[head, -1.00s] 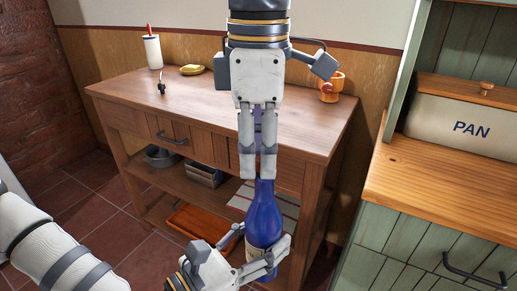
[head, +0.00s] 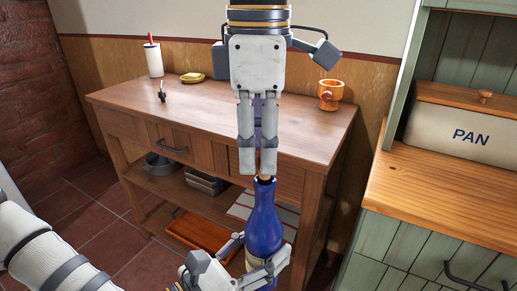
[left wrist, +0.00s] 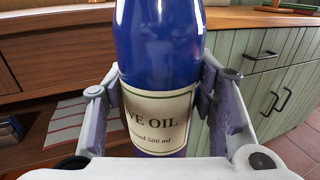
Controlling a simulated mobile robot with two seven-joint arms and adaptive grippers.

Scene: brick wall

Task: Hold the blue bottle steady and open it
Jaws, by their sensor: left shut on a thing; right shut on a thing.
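The blue bottle (head: 263,222) stands roughly upright in front of the wooden table, with a cream label reading "VE OIL" in the left wrist view (left wrist: 160,115). My left gripper (head: 258,268) is shut around its lower body, one finger on each side. My right gripper (head: 258,172) comes down from above and is shut on a small brown cork (head: 265,178) just at the bottle's mouth. The fingers hide most of the cork. I cannot tell whether its lower end is clear of the neck.
The wooden table (head: 200,112) behind carries an orange mug (head: 331,95), a yellow dish (head: 193,77) and a white holder (head: 153,60). A green cabinet with a wooden counter (head: 440,185) and a PAN box (head: 470,125) stands at right.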

